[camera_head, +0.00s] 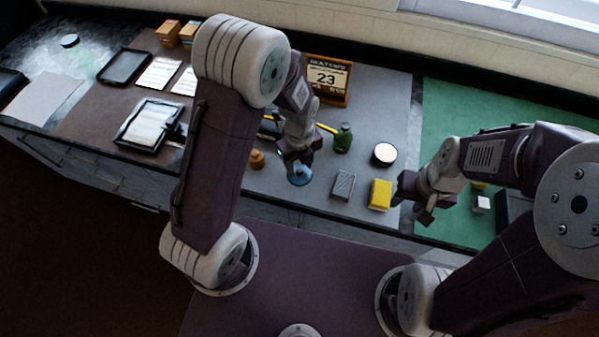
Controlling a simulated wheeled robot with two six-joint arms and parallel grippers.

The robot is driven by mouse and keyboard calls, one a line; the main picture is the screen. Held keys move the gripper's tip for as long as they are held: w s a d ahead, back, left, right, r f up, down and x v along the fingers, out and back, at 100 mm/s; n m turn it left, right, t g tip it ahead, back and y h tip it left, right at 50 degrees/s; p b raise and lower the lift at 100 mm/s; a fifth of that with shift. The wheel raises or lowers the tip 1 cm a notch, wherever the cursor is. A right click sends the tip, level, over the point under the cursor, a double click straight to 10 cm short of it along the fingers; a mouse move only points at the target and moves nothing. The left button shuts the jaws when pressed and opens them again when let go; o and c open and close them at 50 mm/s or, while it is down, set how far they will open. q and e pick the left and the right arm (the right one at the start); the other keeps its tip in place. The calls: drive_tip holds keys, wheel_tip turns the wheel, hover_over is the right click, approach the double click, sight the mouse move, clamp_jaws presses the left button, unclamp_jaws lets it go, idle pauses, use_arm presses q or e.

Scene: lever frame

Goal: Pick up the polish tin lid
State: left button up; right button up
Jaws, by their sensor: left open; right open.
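A small blue round object (300,177) lies on the grey mat near the worktop's front edge. A round dark tin (384,153) with a pale top stands further right. I cannot tell for sure which of these is the polish tin lid or bears it. My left gripper (298,160) is open, pointing down just above the blue object and partly covering it; I cannot tell whether they touch. My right gripper (422,207) is open and empty at the front edge, right of the yellow block.
A grey striped block (343,185), a yellow block (380,194), a green bottle (343,138) and a small orange-brown pot (256,159) stand near my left gripper.

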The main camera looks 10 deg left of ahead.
use_arm(q)
drive_tip(key=shift+f, duration=1.05)
drive_tip(key=shift+w+a, duration=0.1)
drive_tip(key=shift+w, duration=0.05)
clamp_jaws()
